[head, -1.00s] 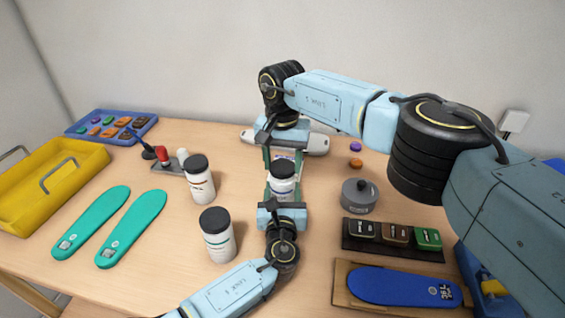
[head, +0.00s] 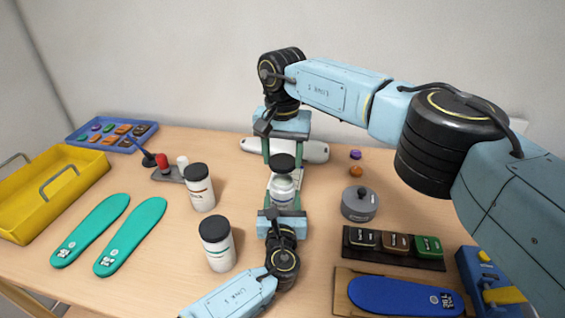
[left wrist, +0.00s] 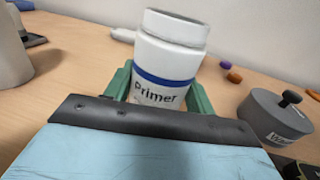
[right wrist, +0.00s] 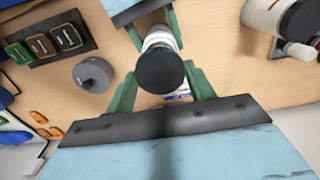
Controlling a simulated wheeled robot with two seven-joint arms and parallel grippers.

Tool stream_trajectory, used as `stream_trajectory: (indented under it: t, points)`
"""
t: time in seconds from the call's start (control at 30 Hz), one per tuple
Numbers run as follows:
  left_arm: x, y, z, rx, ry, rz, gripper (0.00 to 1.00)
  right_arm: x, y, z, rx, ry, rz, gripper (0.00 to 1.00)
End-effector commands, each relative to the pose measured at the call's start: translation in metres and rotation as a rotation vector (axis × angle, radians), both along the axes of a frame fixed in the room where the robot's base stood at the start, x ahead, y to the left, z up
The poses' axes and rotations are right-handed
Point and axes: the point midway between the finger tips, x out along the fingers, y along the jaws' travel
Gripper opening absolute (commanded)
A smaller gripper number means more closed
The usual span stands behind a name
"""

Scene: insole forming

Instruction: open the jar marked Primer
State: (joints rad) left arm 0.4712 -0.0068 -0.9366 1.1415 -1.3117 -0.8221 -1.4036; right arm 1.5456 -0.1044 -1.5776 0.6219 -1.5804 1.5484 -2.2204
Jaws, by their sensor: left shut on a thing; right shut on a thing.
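The white jar marked Primer (left wrist: 163,75) stands upright between the green fingers of my left gripper (head: 283,208), which is shut on its body. In the left wrist view its pale rim shows with no lid on it. The black lid (head: 283,163) is held in the green fingers of my right gripper (head: 283,153), just above the jar's white neck in the head view. The right wrist view shows the lid (right wrist: 160,71) from above, between the fingers, hiding the jar's mouth.
Two other black-lidded white jars (head: 200,188) (head: 217,245) stand left of the Primer jar. A grey lidded pot (head: 359,205) stands to the right. Green insoles (head: 131,237) lie at left, a blue insole (head: 405,297) at front right. A white device (head: 312,151) lies behind.

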Motion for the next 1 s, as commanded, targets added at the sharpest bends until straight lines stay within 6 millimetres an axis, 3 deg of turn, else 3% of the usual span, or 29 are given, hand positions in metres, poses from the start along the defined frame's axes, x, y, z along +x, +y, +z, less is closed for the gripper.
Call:
stream_trajectory:
  t: [0.1,0.3,0.33,0.5,0.83,1.0]
  points:
    - [0.0,0.0,-0.001,0.001,0.002,0.0,0.0,0.0,0.0,0.012,0.0,-0.001,0.0,0.26]
    - [0.0,0.0,-0.001,0.001,0.002,0.0,0.0,0.0,0.0,0.012,0.0,0.0,0.0,0.26]
    - [0.0,0.0,-0.001,0.001,0.002,0.0,0.57,0.0,0.0,0.012,0.0,0.0,0.0,0.26]
    - [0.0,0.0,-0.001,0.0,0.001,0.0,0.79,0.0,0.0,0.012,0.0,0.0,0.0,0.26]
    - [-0.003,0.0,0.0,0.0,0.001,0.0,0.8,0.0,0.0,0.013,-0.001,0.0,0.0,0.26]
    - [-0.023,0.001,0.0,-0.001,0.003,-0.001,0.8,0.0,0.0,0.019,0.0,0.0,0.0,0.26]
